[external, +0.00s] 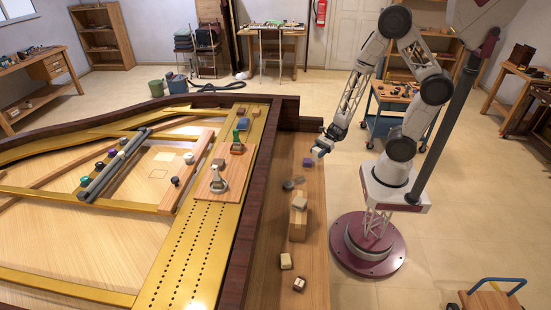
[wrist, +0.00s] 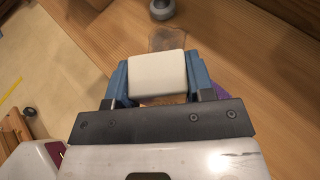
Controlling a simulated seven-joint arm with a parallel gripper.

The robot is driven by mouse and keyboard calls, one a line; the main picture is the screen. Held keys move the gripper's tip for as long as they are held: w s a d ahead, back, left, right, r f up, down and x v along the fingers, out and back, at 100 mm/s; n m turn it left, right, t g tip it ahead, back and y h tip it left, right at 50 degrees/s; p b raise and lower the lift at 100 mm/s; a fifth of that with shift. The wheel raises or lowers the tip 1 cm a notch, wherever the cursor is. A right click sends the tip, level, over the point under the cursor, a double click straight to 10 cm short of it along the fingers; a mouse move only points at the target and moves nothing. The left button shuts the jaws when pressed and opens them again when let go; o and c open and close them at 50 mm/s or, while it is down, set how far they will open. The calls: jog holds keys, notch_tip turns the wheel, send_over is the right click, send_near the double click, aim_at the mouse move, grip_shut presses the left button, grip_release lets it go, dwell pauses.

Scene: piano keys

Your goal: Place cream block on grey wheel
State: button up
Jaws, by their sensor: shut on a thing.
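My gripper (wrist: 158,82) is shut on a cream block (wrist: 157,74), with one blue finger on each side of it. In the external view my gripper (external: 320,152) hangs above the far part of the wooden ledge, and the held block is too small to make out there. The grey wheel (wrist: 162,8) is a round ring with a dark centre, lying on the wood at the top edge of the wrist view, apart from the block. In the external view the grey wheel (external: 288,184) appears on the ledge, nearer the camera than my gripper.
A translucent square piece (wrist: 167,39) lies between wheel and block in the wrist view. A purple block (external: 307,162) sits below my gripper.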

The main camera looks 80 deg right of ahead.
jog(key=s+a+r+n+g+y, duration=0.1)
jog(key=a+n+g+y, duration=0.1)
jog(key=a, duration=0.9)
jog(key=shift+a+n+g, duration=0.3)
jog(key=shift+n+g, duration=0.6)
send_over(289, 183)
jog(key=shift+w+a+f, duration=0.1)
jog(key=shift+a+f, duration=0.1)
jog(key=shift+f, duration=0.55)
jog(key=shift+f, duration=1.75)
jog(key=shift+f, duration=0.1)
jog(key=o, duration=0.9)
